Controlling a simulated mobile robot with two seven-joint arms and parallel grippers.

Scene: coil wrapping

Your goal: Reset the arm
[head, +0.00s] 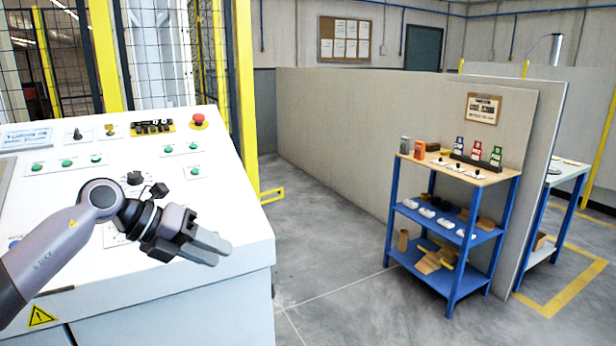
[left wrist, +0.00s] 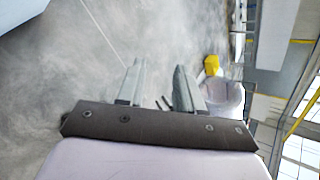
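My left gripper (head: 214,248) reaches in from the left in the head view, in front of the white sloping control panel (head: 100,255). Its fingers point to the right, near the panel's right edge. In the left wrist view the two fingers (left wrist: 158,88) stand apart with nothing between them, so it is open and empty. Beyond them is grey floor. The panel carries a red mushroom button (head: 198,120), several green buttons (head: 67,163) and a black knob (head: 134,178). The gripper's exact height above the panel cannot be told. My right gripper is not in view.
A blue-framed shelf (head: 452,238) with small parts and colored holders stands at the right against a grey partition (head: 330,130). Yellow posts and mesh fencing (head: 155,50) rise behind the panel. The floor (head: 325,250) between panel and shelf is clear.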

